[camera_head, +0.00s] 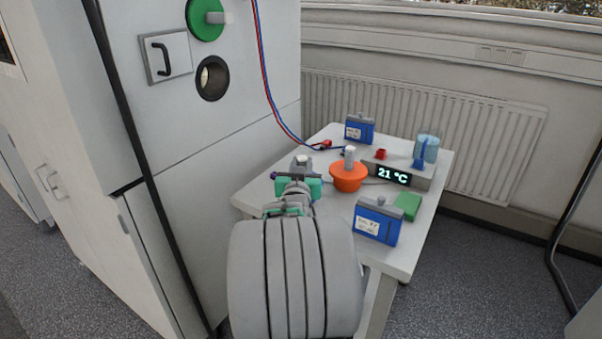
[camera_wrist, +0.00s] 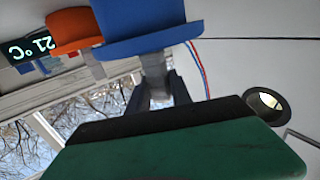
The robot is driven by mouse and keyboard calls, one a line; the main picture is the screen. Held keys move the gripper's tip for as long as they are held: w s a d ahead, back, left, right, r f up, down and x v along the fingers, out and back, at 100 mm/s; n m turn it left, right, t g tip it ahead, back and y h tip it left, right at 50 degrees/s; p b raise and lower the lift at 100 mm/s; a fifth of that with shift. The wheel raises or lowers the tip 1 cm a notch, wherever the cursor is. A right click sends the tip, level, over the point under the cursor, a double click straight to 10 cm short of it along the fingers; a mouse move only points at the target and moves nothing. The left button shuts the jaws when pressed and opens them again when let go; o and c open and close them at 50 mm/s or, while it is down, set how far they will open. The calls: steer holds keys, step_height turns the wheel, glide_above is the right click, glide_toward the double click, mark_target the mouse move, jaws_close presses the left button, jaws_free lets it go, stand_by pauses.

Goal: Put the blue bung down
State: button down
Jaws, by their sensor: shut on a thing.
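My gripper (camera_wrist: 158,92) is shut on the grey stem of the blue bung (camera_wrist: 148,24). In the wrist view the bung's wide blue body lies beyond the dark fingers, cut off by the top edge. In the head view my gripper (camera_head: 301,163) is over the left part of the white table (camera_head: 268,198), left of the orange bung. There the blue bung is mostly or wholly hidden by my gripper. I cannot tell whether it touches the table.
The orange bung (camera_head: 348,178), a "21 °C" display box (camera_head: 410,176), blue batteries (camera_head: 376,221) (camera_head: 359,128), a green block (camera_head: 408,205) and a clear beaker (camera_head: 428,148) crowd the table. A cabinet at left has an open round port (camera_head: 212,78) and a green bung (camera_head: 203,22). Red-blue cables (camera_head: 268,85) hang behind.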

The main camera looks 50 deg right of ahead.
steer(key=shift+f, duration=0.7)
steer(key=c, duration=1.1)
jaws_free()
steer(key=shift+a, duration=0.1)
steer(key=shift+c, duration=0.2)
